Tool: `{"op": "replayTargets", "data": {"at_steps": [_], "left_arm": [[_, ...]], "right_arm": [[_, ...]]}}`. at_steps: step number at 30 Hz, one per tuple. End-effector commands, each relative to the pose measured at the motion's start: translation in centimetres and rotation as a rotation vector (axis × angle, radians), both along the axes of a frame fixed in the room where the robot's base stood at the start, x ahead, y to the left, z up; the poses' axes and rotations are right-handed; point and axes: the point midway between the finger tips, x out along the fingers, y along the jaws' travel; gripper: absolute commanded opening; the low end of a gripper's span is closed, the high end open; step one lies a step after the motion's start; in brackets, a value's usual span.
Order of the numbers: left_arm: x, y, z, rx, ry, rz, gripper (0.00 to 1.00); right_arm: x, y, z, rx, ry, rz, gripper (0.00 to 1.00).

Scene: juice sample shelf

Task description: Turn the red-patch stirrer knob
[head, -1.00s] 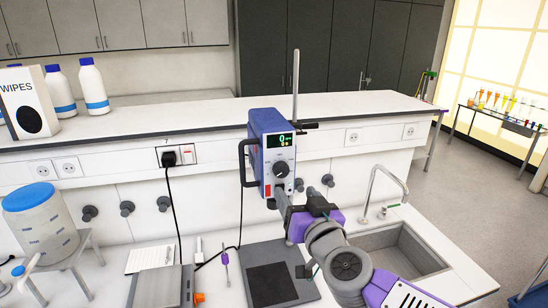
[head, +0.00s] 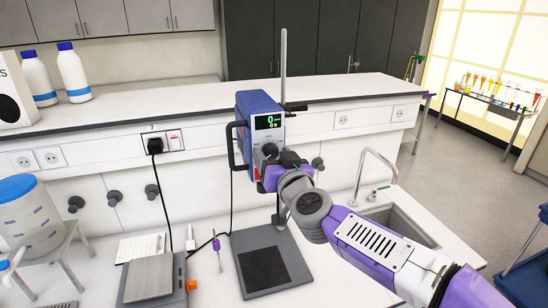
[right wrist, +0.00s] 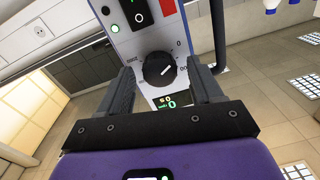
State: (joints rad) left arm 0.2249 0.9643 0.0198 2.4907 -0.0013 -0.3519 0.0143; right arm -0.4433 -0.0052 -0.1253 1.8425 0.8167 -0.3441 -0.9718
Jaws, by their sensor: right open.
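The blue overhead stirrer (head: 257,106) stands above the bench, clamped on a metal rod, its display (head: 268,121) reading 0. Its dark round knob (head: 270,150) is on the front panel, partly hidden by my right gripper (head: 272,164) in the head view. In the right wrist view, where the panel appears upside down, the knob (right wrist: 159,70) shows between the open fingers of my right gripper (right wrist: 165,88), one on each side; contact cannot be told. The red patch (right wrist: 165,8) shows at the top edge there. My left gripper is not in view.
A sink (head: 400,225) with a tap is to the right. A scale (head: 150,279), a blue-lidded container (head: 35,217) and bottles are to the left. The raised white shelf runs behind.

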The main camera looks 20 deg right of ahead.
Motion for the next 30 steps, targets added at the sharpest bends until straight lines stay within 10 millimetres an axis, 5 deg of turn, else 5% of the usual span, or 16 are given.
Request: {"op": "replayTargets", "data": {"at_steps": [3, 14, 30], "left_arm": [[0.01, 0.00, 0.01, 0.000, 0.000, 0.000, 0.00], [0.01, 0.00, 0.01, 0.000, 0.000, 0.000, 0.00], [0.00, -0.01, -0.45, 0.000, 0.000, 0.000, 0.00]], "right_arm": [[-0.02, -0.01, 0.01, 0.000, 0.000, 0.000, 0.62], [-0.04, -0.02, 0.01, 0.000, 0.000, 0.000, 0.09], [-0.03, -0.07, -0.09, 0.184, 0.006, -0.001, 0.09]]}}
